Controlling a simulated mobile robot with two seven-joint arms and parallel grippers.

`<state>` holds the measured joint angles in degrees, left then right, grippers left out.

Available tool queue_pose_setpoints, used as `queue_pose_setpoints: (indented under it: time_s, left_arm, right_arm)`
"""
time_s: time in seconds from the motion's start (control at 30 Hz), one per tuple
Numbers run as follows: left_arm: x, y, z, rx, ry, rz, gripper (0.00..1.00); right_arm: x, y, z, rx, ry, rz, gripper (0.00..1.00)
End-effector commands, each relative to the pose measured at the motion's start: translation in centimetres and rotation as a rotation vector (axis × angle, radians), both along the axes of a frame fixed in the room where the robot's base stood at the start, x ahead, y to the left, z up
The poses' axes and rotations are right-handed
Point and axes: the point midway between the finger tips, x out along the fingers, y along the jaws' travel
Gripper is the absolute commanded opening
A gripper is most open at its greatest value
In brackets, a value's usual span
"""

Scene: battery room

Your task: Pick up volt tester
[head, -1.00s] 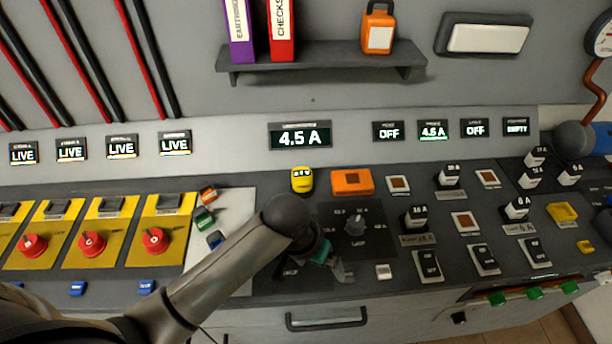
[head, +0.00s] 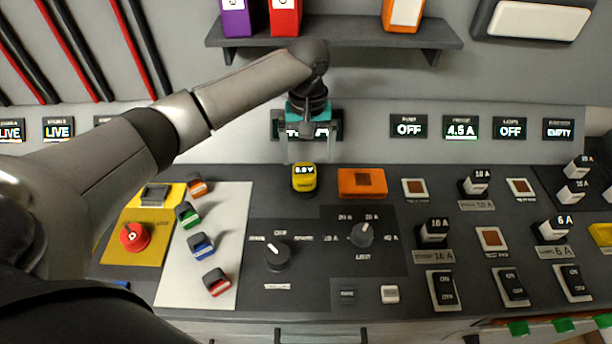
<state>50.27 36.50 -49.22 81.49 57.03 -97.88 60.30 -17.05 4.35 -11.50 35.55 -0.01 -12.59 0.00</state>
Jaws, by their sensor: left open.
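The volt tester (head: 304,180) looks to be the small yellow device with a dark display reading about 0.0 V. It stands upright on the dark console top, left of an orange block. My left gripper (head: 308,158) is above it, pointing down, with its two fingers spread to either side of the tester's top. The jaws are open; whether the fingers touch the tester I cannot tell. My left arm reaches in from the left and hides part of the console and wall. My right gripper is not in view.
The orange block (head: 362,183) is close to the right of the tester. Coloured clips stand on a white mat (head: 172,290) at the left. Rotary knobs (head: 278,256) and several switches cover the console. A shelf (head: 345,38) with binders is above.

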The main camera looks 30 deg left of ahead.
Motion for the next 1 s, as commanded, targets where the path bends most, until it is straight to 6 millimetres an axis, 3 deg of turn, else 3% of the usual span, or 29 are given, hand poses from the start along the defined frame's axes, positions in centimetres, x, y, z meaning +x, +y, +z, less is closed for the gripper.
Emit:
queue_pose_setpoints:
  time_s: [0.4,0.7,1.0]
  left_arm:
    - [-0.5,0.6,-5.6,0.001,0.0,-0.004,1.0]
    - [-0.4,0.6,-6.0,0.001,-0.002,-0.005,1.0]
    - [-0.4,0.6,-5.9,0.001,-0.002,-0.005,0.66]
  right_arm:
    - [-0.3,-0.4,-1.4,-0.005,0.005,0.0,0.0]
    - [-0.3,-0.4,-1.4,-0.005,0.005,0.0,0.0]
    - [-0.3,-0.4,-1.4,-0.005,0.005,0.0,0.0]
